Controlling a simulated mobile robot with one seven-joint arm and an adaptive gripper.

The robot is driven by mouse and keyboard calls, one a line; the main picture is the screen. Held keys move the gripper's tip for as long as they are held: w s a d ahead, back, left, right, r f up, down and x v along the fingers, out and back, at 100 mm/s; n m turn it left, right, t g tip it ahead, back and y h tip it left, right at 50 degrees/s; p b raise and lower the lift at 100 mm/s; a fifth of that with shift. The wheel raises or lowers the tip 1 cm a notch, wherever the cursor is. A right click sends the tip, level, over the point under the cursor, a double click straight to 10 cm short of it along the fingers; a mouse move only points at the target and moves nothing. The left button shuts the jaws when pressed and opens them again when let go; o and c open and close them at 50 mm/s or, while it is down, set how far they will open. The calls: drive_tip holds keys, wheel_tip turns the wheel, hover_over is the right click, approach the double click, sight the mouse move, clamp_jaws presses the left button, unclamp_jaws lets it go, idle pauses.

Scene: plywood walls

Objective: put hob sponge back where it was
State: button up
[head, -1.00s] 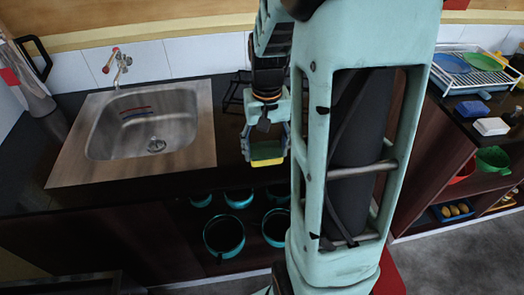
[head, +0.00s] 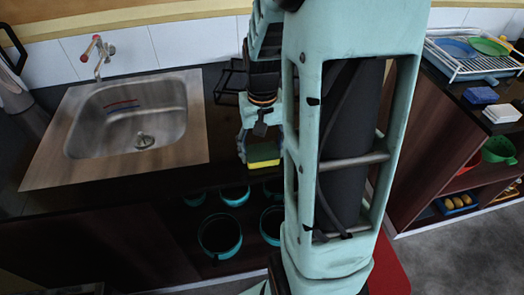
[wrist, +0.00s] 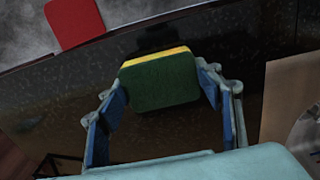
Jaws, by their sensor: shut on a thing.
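The sponge (head: 263,162), green with a yellow layer, is held in my gripper (head: 262,150) by the front edge of the dark counter. In the wrist view the sponge (wrist: 160,82) shows its green face and a yellow far edge. My gripper's two fingers (wrist: 165,105) are shut on its left and right sides. The black hob grate (head: 232,82) is on the counter behind the gripper, partly hidden by my arm. A piece of a dark rack, perhaps the same grate, shows at the lower left of the wrist view (wrist: 58,166). I cannot tell the sponge's exact height above the counter.
A sink (head: 125,118) with a tap is to the left. Pots (head: 220,236) stand on a shelf below the counter. On the right unit are a dish rack (head: 470,62) with plates, a blue sponge (head: 481,95) and a white block (head: 502,113). My arm hides the middle.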

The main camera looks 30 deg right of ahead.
sight(262, 152)
drive_tip(key=shift+f, duration=0.15)
drive_tip(key=o, duration=1)
wheel_tip(262, 152, up, 12)
drive_tip(key=shift+r+p, duration=0.2)
drive_tip(key=shift+p, duration=0.35)
drive_tip(key=shift+s, duration=0.1)
